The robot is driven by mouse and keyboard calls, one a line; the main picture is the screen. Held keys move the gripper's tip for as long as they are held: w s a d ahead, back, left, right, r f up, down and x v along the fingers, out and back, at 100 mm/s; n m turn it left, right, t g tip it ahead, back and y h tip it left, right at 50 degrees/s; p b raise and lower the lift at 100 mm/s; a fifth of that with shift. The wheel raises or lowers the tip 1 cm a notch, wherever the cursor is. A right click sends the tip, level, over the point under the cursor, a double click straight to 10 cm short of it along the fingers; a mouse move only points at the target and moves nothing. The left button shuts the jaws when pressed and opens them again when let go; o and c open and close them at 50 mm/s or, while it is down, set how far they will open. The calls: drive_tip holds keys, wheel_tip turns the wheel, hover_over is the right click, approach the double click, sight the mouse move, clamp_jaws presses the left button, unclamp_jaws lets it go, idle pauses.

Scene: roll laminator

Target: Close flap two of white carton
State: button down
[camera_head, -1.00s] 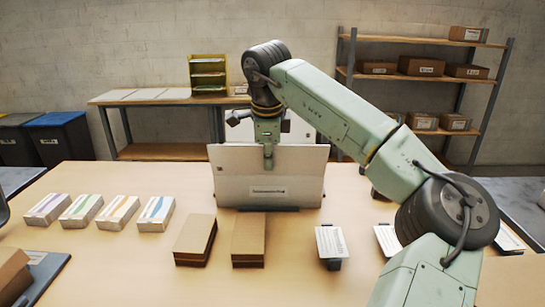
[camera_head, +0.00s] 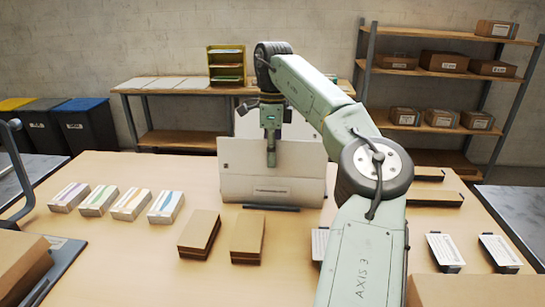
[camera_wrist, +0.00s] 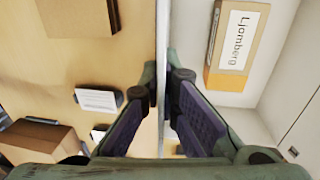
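The white carton (camera_head: 238,189) stands on the table in the head view, its labelled front wall facing me. A broad white flap (camera_head: 240,156) stands up above that wall's fold line, and another white panel (camera_head: 249,121) rises behind it. My gripper (camera_head: 271,158) points down over the flap's top edge. In the wrist view, a thin white panel edge (camera_wrist: 161,60) runs between the two fingers of my gripper (camera_wrist: 166,76). The fingertips are close together, apparently against the panel on both sides. A box labelled "Ljomberg" (camera_wrist: 237,45) lies inside the carton. My arm hides part of its right side.
Several small white boxes (camera_head: 129,204) with coloured stripes stand on the left. Two brown stacks (camera_head: 247,236) lie in front of the carton. Labelled white items (camera_head: 443,251) and brown boxes are at right. A bare strip of table lies left of the carton.

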drive_tip(key=shift+w+g, duration=0.25)
drive_tip(key=shift+g, duration=0.25)
idle(0.3)
